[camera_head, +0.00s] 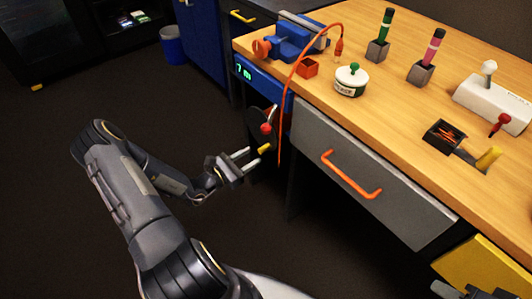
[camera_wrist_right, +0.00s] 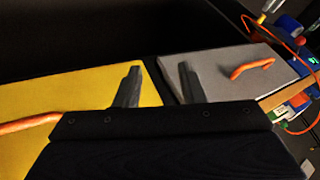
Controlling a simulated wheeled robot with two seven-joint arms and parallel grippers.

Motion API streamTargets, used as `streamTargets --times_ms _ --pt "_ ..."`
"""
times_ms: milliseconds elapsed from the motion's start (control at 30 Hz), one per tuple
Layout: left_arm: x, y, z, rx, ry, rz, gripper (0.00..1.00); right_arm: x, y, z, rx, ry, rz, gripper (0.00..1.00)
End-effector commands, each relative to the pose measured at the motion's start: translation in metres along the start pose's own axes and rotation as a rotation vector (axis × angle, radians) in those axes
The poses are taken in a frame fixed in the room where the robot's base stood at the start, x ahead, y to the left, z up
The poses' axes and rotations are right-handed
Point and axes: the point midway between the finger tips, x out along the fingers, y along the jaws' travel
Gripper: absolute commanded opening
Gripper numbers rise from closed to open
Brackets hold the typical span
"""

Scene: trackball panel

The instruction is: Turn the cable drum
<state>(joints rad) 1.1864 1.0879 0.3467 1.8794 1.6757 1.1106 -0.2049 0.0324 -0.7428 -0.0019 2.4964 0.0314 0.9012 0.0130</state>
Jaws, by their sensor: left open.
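The cable drum (camera_head: 258,129) is a dark disc on the front of the bench, below a blue panel (camera_head: 262,80) with a green readout. A red knob (camera_head: 266,128) and a yellow grip (camera_head: 264,149) stick out from it. My left gripper (camera_head: 254,157) is open, with its fingers pointing at the drum close to the yellow grip. I cannot tell whether they touch it. My right gripper (camera_wrist_right: 160,70) is open and empty, in front of the yellow and grey drawers, far from the drum.
An orange cable (camera_head: 281,125) hangs from the bench top (camera_head: 390,100) just right of the drum. A grey drawer (camera_head: 370,175) with an orange handle and a yellow drawer (camera_head: 485,270) are further right. The floor at left is clear.

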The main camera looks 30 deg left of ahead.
Motion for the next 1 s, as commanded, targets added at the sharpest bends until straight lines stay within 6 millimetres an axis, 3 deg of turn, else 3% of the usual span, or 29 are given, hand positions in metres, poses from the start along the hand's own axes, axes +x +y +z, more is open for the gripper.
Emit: streamTargets --times_ms 100,300,667,1000 --pt "0.022 -0.001 -0.002 0.001 -0.002 -0.004 0.41 0.005 0.003 0.003 0.000 0.000 0.000 0.36" --pt "0.046 -0.001 -0.001 0.001 0.000 -0.004 0.41 0.009 0.004 0.005 0.000 0.000 0.000 0.36" --pt "0.052 -0.001 0.000 0.001 0.001 -0.003 0.41 0.010 0.004 0.005 0.000 0.000 0.000 0.36" --pt "0.052 -0.001 0.000 0.001 0.001 -0.003 0.00 0.010 0.004 0.005 0.000 0.000 0.000 0.36"
